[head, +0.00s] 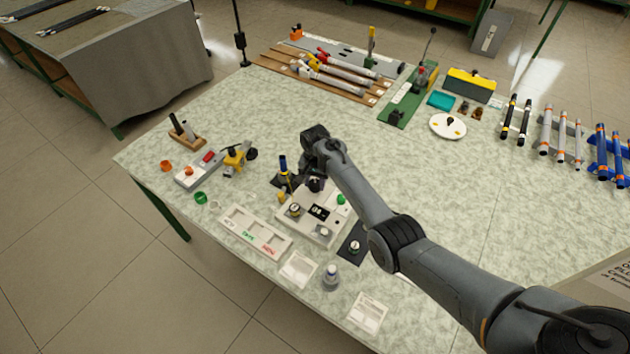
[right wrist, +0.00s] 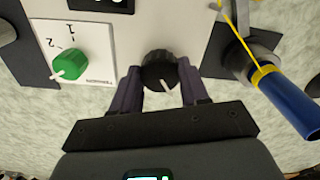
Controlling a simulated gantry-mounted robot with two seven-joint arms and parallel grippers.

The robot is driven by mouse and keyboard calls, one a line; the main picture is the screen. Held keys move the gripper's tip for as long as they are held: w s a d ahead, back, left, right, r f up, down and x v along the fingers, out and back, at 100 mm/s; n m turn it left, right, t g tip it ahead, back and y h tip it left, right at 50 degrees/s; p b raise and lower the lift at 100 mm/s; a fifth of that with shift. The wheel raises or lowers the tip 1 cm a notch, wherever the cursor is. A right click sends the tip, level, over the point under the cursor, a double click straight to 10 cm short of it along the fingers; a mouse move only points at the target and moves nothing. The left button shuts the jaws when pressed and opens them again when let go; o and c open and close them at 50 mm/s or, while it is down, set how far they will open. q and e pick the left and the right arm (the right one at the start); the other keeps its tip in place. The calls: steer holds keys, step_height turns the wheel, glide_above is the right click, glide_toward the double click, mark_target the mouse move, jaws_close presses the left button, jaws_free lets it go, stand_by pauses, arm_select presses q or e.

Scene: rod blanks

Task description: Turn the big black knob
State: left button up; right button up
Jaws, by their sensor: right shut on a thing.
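The big black knob (right wrist: 160,72) sits on a pale panel box (head: 312,228) and has a white pointer mark facing my gripper. My right gripper (right wrist: 160,78) is shut on the knob, with one dark finger on each side of it. In the head view the right gripper (head: 317,178) reaches down at the back of the box, and its wrist hides part of it. A small dark display (head: 319,212) is on the box. My left gripper is not in view.
A green knob (right wrist: 69,66) on a numbered plate is beside the black knob. A blue and yellow handle (right wrist: 289,98) stands close on the other side. A labelled tray (head: 255,229) and a small bottle (head: 331,273) stand near the front.

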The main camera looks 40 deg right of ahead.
steer(key=shift+r+n+p, duration=0.3)
steer(key=shift+n+p, duration=0.7)
steer(key=shift+f+n, duration=0.1)
steer(key=shift+n, duration=0.4)
steer(key=shift+f+n+p, duration=0.2)
steer(key=shift+n+p, duration=0.1)
steer(key=shift+n, duration=0.1)
steer(key=o, duration=1.1)
steer(key=shift+c, duration=0.2)
steer(key=shift+r, duration=0.1)
